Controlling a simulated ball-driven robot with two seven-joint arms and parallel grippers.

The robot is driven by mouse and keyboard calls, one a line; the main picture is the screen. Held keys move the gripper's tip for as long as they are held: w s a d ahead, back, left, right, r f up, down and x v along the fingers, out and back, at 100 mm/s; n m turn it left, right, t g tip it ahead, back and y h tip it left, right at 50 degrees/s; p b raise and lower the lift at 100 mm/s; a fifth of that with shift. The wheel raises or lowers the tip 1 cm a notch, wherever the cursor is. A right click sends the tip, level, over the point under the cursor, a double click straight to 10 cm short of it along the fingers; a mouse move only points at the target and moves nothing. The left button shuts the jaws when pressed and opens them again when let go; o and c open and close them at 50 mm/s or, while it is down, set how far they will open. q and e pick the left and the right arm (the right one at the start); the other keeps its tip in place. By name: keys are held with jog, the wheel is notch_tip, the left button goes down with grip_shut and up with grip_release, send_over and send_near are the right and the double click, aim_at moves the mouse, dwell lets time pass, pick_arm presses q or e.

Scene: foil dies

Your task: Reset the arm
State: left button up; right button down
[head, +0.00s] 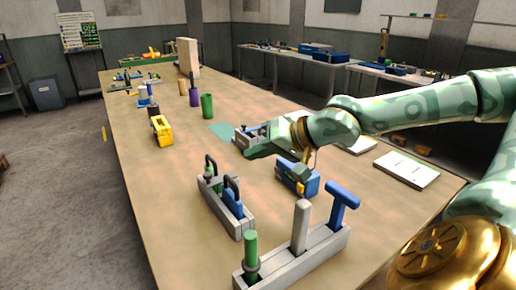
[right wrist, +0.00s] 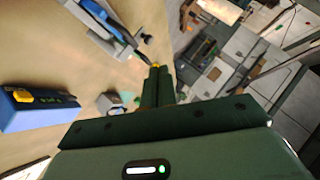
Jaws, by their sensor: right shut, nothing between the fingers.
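My right arm, green with a camouflage pattern, reaches in from the right over the table. Its gripper (head: 250,152) is above the far middle of the table, beside a grey holder (head: 241,140) that it partly hides. In the right wrist view the dark green fingers (right wrist: 158,75) are together with nothing between them. A blue box with a yellow part (head: 299,180) stands on the table under my wrist; a blue and yellow box also shows in the right wrist view (right wrist: 40,110). My left gripper is not in view.
On the wooden table (head: 180,215) a grey rack (head: 300,262) and a grey two-handled holder (head: 228,205) stand in front. A yellow box (head: 161,130), green cup (head: 207,105), purple cup (head: 194,97) and white panel (head: 406,170) stand around. The table's left front is clear.

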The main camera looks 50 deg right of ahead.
dwell(0.5)
pick_arm(q)
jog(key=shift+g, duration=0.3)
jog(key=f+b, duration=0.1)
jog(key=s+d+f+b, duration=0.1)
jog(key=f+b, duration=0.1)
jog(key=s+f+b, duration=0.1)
jog(key=b, duration=0.1)
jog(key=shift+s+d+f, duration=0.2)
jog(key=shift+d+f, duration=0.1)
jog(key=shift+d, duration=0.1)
pick_arm(e)
jog(key=w+d+r+x, duration=0.1)
jog(key=x, duration=1.2)
jog(key=shift+w+d, duration=0.3)
jog(key=shift+w, duration=0.25)
